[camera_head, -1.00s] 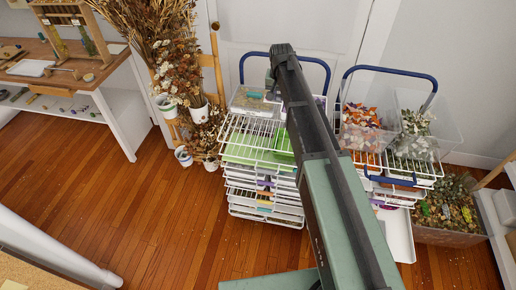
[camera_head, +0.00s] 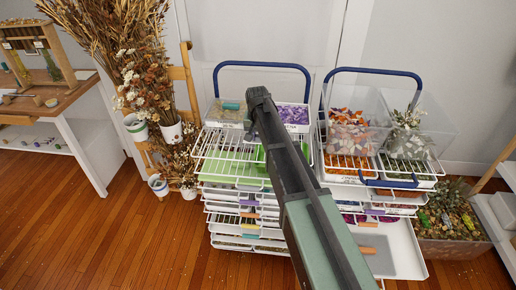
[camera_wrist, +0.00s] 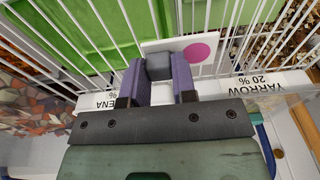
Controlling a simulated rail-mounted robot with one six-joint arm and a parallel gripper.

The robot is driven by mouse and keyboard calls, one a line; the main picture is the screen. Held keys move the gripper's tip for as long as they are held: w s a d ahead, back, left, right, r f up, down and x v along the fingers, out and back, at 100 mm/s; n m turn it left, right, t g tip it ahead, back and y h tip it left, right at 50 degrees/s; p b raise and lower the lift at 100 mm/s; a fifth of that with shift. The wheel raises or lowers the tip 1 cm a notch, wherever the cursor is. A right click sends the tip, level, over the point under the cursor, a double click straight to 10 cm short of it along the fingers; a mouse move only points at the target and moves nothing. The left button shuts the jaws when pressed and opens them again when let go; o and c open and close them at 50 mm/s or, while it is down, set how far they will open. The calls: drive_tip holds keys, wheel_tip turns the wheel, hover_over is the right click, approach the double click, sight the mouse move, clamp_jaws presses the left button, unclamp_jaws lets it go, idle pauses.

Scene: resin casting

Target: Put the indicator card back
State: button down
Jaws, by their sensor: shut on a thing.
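The indicator card (camera_wrist: 203,48) is white with a magenta dot and has a grey block (camera_wrist: 159,67) on it. In the wrist view my gripper (camera_wrist: 158,80) is shut on this block, with a purple finger on each side. The card is over white rack wires, close to a white edge with labels reading "YARROW 20 %" (camera_wrist: 268,83) and "...ENA" (camera_wrist: 88,104). I cannot tell whether the card touches the wires. In the head view the arm hides the card and fingers over the left wire rack (camera_head: 225,150).
Petal trays, one with purple petals (camera_head: 292,115), top the left rack under a blue handle (camera_head: 262,65). Dried flowers (camera_head: 140,75) stand left.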

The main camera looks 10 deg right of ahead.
sight(258, 140)
wheel_tip(258, 140, down, 4)
drive_tip(key=shift+r+b, duration=0.1)
drive_tip(key=shift+b, duration=1)
drive_tip(key=shift+r+p, duration=0.3)
drive_tip(key=shift+f+b, duration=0.3)
drive_tip(key=c, duration=0.9)
unclamp_jaws()
drive_tip(key=shift+r, duration=0.15)
wheel_tip(258, 140, up, 13)
drive_tip(key=s+p, duration=0.1)
drive_tip(key=p, duration=1.2)
drive_tip(key=s+n, duration=0.1)
drive_tip(key=s, duration=0.8)
drive_tip(key=s+a+n+g, duration=0.1)
drive_tip(key=s, duration=0.9)
drive_tip(key=s+a+f+n, duration=0.1)
drive_tip(key=s+n, duration=0.1)
drive_tip(key=s, duration=0.8)
drive_tip(key=shift+s+y, duration=0.25)
drive_tip(key=shift+y, duration=0.05)
